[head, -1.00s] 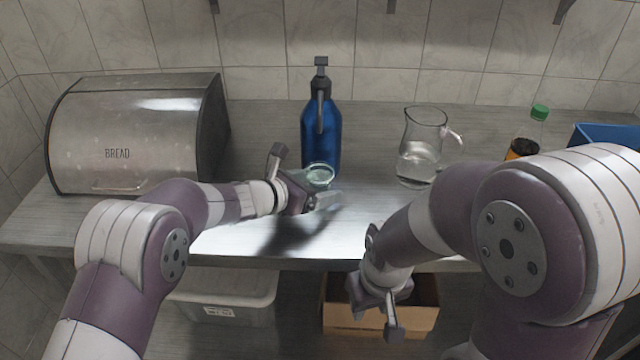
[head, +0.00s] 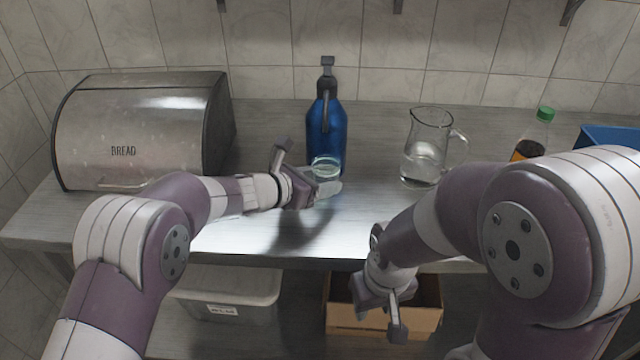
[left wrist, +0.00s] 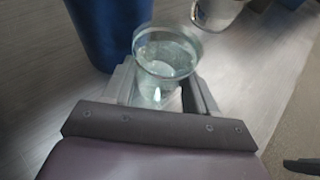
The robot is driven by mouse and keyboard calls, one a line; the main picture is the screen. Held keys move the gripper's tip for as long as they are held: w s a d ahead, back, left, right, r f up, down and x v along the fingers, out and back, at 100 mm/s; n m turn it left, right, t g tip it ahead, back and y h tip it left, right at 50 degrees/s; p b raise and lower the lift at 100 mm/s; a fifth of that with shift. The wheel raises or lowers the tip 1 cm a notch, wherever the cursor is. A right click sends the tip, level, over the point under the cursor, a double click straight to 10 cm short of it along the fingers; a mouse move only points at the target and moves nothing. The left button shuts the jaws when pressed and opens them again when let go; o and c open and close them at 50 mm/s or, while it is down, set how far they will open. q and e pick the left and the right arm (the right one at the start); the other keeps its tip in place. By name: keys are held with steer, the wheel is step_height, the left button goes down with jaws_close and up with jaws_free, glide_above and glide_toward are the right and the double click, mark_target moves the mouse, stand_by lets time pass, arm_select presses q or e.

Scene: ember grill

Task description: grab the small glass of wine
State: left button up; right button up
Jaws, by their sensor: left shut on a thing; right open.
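The small glass (head: 325,168) is a clear tumbler with a pale, greenish tint, in front of the blue bottle. In the left wrist view the glass (left wrist: 166,62) stands between the two fingers, with clear-looking contents. My left gripper (head: 318,186) is shut on the glass; its fingers (left wrist: 162,92) lie on both sides of it. I cannot tell whether the glass touches the counter. My right gripper (head: 385,312) is open and empty, low in front of the counter's edge.
The blue bottle (head: 326,135) stands close behind the glass. A glass pitcher (head: 424,150) stands to the right, then a green-capped bottle (head: 532,140) and a blue bin (head: 610,134). A bread box (head: 140,135) is at left. A cardboard box (head: 385,320) and grey tub (head: 225,290) sit below.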

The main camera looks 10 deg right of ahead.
arm_select(q)
steer(key=shift+r, duration=0.9)
steer(key=s+d+r, duration=0.4)
steer(key=d+r, duration=0.4)
steer(key=d, duration=0.2)
steer(key=shift+s+d+p, duration=0.3)
steer(key=shift+d+p, duration=0.05)
steer(key=shift+p, duration=0.1)
stand_by(1.0)
